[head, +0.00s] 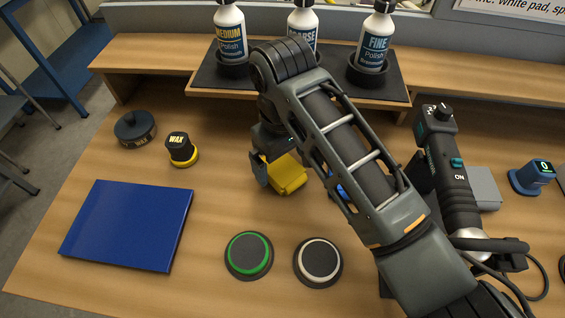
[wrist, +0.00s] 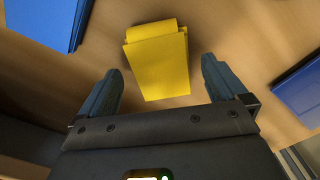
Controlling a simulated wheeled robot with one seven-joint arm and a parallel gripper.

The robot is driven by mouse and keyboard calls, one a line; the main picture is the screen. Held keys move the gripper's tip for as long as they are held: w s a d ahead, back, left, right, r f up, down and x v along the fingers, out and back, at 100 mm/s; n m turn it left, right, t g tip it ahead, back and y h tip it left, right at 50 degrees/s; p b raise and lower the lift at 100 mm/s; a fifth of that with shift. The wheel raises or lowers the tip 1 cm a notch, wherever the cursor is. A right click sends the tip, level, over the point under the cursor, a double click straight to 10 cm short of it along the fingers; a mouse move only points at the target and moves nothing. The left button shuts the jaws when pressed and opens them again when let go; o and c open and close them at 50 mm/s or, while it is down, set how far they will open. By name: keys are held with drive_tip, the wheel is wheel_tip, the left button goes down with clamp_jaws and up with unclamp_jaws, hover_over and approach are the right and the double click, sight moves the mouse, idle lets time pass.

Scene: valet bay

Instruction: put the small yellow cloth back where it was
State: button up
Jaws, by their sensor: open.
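The small yellow cloth (head: 288,176) is folded and lies on the wooden bench in the middle of the head view, partly hidden by my arm. In the wrist view the cloth (wrist: 158,65) lies ahead of and partly between my fingertips. My gripper (head: 265,168) is just over the cloth in the head view. In the wrist view my gripper (wrist: 160,85) is open, with one finger on each side of the cloth and a visible gap on both sides. I cannot tell how high the fingers are above the bench.
A blue panel (head: 128,225) lies at left. A wax tin (head: 135,127), a wax applicator (head: 181,148), a green-ringed pad (head: 249,255) and a white-ringed pad (head: 318,261) are nearby. Polish bottles stand on a raised shelf (head: 210,80) behind. A polisher (head: 450,170) stands at right. A blue item (wrist: 300,90) is partly visible.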

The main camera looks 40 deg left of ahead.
sight(282, 168)
wheel_tip(282, 168, up, 10)
drive_tip(key=p, duration=0.1)
drive_tip(key=shift+s, duration=0.1)
idle(0.6)
